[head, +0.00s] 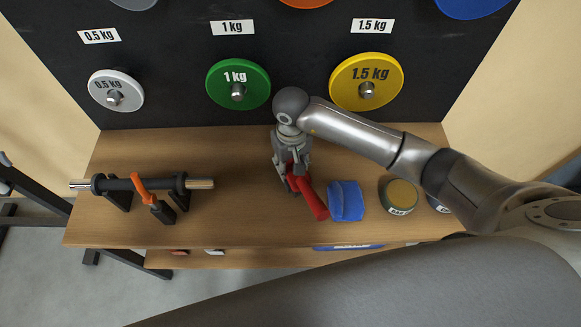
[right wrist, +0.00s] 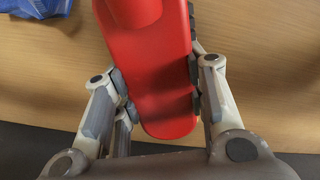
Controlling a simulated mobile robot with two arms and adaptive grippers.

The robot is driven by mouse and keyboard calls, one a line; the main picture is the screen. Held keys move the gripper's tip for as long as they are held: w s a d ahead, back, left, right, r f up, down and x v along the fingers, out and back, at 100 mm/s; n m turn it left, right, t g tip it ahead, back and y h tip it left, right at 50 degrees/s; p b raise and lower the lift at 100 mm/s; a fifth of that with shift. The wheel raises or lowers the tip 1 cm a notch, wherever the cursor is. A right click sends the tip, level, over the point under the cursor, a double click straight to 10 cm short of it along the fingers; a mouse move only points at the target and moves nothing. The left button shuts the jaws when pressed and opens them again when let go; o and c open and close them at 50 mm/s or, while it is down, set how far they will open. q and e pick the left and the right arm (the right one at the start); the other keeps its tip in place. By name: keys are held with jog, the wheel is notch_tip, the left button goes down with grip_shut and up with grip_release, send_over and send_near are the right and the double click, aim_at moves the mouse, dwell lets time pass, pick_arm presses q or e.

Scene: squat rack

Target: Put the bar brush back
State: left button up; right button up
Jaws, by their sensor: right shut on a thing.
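A red long-handled thing (head: 312,200), which I take for the bar brush, lies at the middle of the wooden shelf (head: 240,215). My right gripper (head: 289,172) points down over the shelf and is shut on it. In the right wrist view the red body (right wrist: 160,80) sits between the two fingers (right wrist: 162,95), with pads against both sides. Its handle runs toward the front right in the head view. Whether it touches the shelf I cannot tell. Any bristles are not clear. My left gripper is not in view.
A blue cloth-like thing (head: 346,201) lies just right of the red thing, then a green tub (head: 398,197). A short bar (head: 140,184) on black stands, with an orange-handled piece (head: 146,189), is at left. Weight plates (head: 237,84) hang behind. Shelf between bar and gripper is clear.

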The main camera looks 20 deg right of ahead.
jog(key=shift+s+a+f, duration=0.1)
jog(key=shift+a+f, duration=0.05)
jog(key=shift+f, duration=0.95)
jog(key=shift+f, duration=0.1)
jog(key=o, duration=0.9)
jog(key=shift+r, duration=0.3)
notch_tip(320, 180, up, 12)
jog(key=shift+f+b, duration=0.15)
jog(key=shift+b, duration=0.5)
